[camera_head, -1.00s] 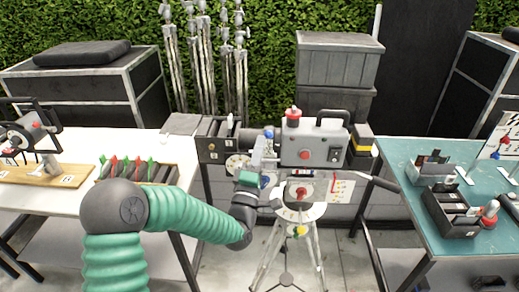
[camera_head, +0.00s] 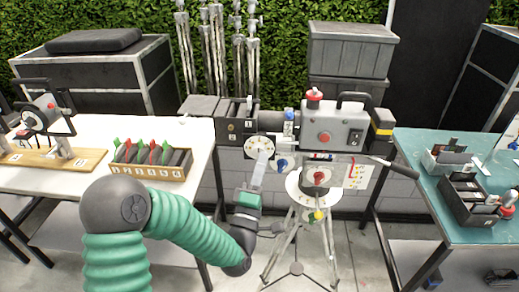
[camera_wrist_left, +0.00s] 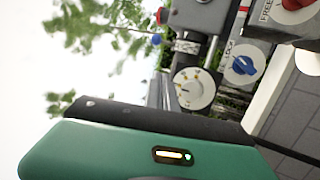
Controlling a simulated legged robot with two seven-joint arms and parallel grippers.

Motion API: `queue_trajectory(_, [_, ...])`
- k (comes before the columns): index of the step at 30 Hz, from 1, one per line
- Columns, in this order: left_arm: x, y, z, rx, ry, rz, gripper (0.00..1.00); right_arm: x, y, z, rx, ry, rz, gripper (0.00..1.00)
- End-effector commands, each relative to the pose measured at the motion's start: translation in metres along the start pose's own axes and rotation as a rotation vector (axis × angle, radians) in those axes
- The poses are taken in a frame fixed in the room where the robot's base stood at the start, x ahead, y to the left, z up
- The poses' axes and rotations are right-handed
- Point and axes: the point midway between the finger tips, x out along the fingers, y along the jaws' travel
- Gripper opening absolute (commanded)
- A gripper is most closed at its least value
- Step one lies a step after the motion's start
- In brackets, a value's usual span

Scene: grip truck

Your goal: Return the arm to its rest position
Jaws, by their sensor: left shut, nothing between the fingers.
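My left arm is green and ribbed with dark joints, and it reaches in from the lower left of the head view. My left gripper (camera_head: 263,153) points up, shut and empty, in front of the film camera's left part. The grey film camera (camera_head: 334,130) stands on a silver tripod (camera_head: 297,238), with a red knob on its top. A white dial (camera_head: 259,146) sits just behind the fingertips in the head view. In the left wrist view, the green gripper body fills the bottom, and the dial (camera_wrist_left: 194,89) and a blue knob (camera_wrist_left: 242,65) show beyond. My right gripper is not in view.
A teal table (camera_head: 444,217) at right holds dark boxes. Light stands (camera_head: 216,50) and grey crates (camera_head: 351,47) are behind. A tripod handle (camera_head: 395,167) sticks out right.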

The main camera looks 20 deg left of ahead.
Motion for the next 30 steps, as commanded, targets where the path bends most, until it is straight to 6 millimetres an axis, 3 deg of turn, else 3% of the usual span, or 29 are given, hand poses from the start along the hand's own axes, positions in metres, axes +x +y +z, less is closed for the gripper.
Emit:
queue_trajectory(3, [-0.012,0.001,-0.004,-0.002,0.002,0.002,0.00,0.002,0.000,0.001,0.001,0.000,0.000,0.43])
queue_trajectory(8, [-0.013,-0.003,-0.006,0.010,-0.008,-0.013,0.00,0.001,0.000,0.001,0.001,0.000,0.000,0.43])
queue_trajectory(11, [-0.014,-0.022,0.010,0.118,-0.091,-0.118,0.00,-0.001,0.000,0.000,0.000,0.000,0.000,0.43])
queue_trajectory(14, [-0.030,-0.060,0.037,0.350,-0.264,-0.323,0.00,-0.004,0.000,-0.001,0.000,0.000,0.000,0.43])
queue_trajectory(18, [-0.089,-0.111,0.047,0.722,-0.574,-0.648,0.00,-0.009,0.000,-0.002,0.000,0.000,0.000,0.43])
queue_trajectory(21, [-0.147,-0.127,0.034,0.926,-0.814,-0.862,0.00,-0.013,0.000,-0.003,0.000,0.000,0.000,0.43])
queue_trajectory(27, [-0.260,-0.111,0.000,1.089,-1.279,-1.156,0.00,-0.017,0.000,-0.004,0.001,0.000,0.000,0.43])
queue_trajectory(30, [-0.290,-0.099,-0.007,1.089,-1.414,-1.211,0.00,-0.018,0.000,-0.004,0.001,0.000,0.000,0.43])
